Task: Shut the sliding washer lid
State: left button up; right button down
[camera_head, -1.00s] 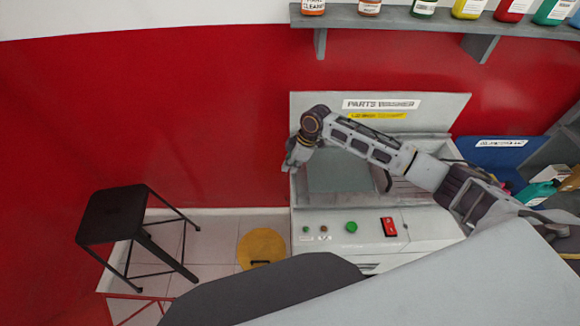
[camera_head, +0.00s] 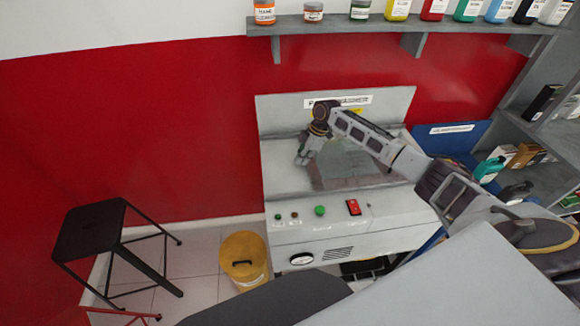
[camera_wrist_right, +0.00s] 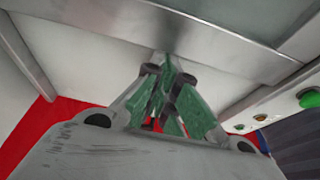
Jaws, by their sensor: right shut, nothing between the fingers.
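The parts washer (camera_head: 380,215) stands against the red wall, with a raised back panel behind its top. A flat grey-green panel (camera_head: 340,172), which looks like the sliding lid, lies in the washer's top frame. My right arm reaches over it from the right. My right gripper (camera_head: 302,160) is shut and empty at the panel's left edge. In the right wrist view the closed green-padded fingertips (camera_wrist_right: 168,75) point at a metal edge (camera_wrist_right: 200,40); I cannot tell if they touch it. The panel's right end is partly hidden by my arm. My left gripper is not in view.
Buttons and a red switch (camera_head: 353,207) are on the washer's front. A yellow bin (camera_head: 243,262) and a black stool (camera_head: 90,230) stand to the left. A shelf of bottles (camera_head: 410,22) runs above; grey shelving (camera_head: 545,130) stands at right.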

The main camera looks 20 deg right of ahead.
aim_at(330, 160)
jog(key=s+d, duration=0.1)
jog(key=d, duration=0.4)
jog(key=s+d, duration=0.1)
jog(key=d, duration=0.4)
jog(key=s+d, duration=0.2)
jog(key=d, duration=0.3)
jog(key=shift+s+p, duration=0.1)
jog(key=shift+p, duration=0.25)
jog(key=shift+s+d, duration=0.15)
jog(key=shift+d, duration=0.3)
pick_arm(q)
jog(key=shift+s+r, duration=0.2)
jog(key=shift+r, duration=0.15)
pick_arm(e)
jog(key=shift+d, duration=0.1)
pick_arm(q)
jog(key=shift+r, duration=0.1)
